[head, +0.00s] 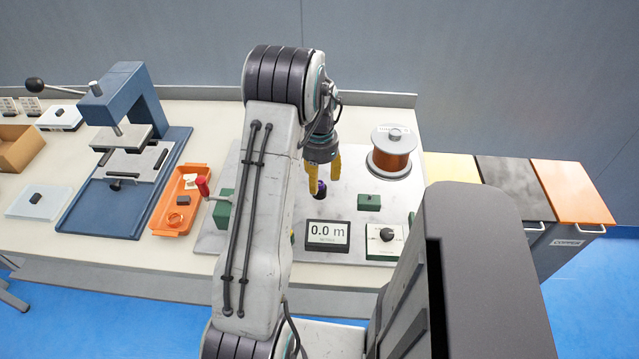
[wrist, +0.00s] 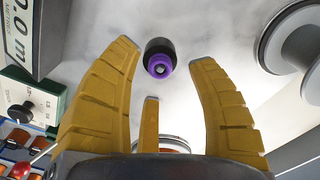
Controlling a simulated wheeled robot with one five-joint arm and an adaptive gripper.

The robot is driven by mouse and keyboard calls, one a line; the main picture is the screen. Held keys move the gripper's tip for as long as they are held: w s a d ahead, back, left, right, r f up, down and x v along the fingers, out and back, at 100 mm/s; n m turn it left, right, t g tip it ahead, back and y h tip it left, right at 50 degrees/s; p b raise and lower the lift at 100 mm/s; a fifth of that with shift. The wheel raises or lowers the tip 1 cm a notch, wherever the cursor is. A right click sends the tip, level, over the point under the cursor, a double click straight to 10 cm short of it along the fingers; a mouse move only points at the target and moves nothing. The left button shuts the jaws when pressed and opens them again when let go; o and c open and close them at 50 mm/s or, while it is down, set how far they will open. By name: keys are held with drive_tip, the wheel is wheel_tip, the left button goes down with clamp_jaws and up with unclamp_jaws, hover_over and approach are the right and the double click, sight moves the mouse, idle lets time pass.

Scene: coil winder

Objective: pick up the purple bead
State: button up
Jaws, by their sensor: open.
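The purple bead (wrist: 160,66) shows in the wrist view as a short purple cylinder with a dark part behind it, near the top middle. In the head view the bead (head: 321,190) is a small dark purple shape on the grey plate, partly hidden by a yellow finger. My gripper (head: 325,179) points down just above the bead. In the wrist view my gripper (wrist: 163,53) has its yellow fingers spread, with the bead in line with the gap between the tips. I cannot tell whether any finger touches it.
The copper spool (head: 391,155) stands right of my gripper. A small green block (head: 369,202), the display reading 0.0 m (head: 327,235) and a knob box (head: 385,241) are close by. An orange tray (head: 178,215) and a blue press (head: 125,150) are at left.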

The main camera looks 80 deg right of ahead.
drive_tip(key=shift+f, duration=1.05)
drive_tip(key=shift+c, duration=0.4)
drive_tip(key=c, duration=0.7)
